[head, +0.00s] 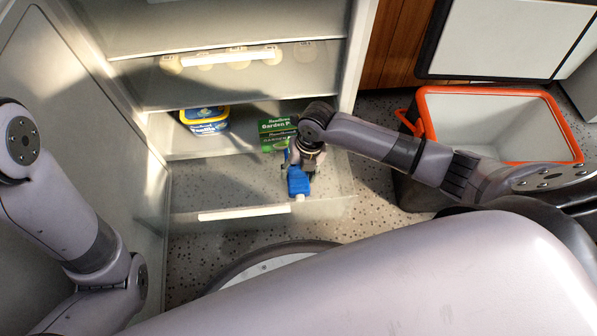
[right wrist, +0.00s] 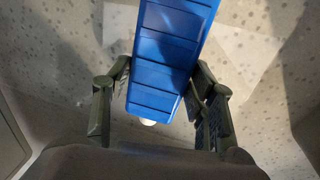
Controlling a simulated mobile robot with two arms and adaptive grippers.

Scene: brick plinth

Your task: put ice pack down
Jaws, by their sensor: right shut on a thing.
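The blue ice pack (head: 298,181), with a small white cap at its near end, is in my right gripper (head: 304,166). In the right wrist view, the ridged ice pack (right wrist: 168,60) lies between the two fingers of the right gripper (right wrist: 162,85), which is shut on it. In the head view it shows over the clear bottom drawer (head: 235,190) of the open fridge. I cannot tell whether it touches the drawer. My left arm shows at the left, but its gripper is out of view.
A blue and yellow tub (head: 206,121) and a green garden peas box (head: 277,132) sit on the level behind. A drawer above holds several round pale things (head: 237,58). A grey crate with an orange rim (head: 500,92) stands on the floor at right.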

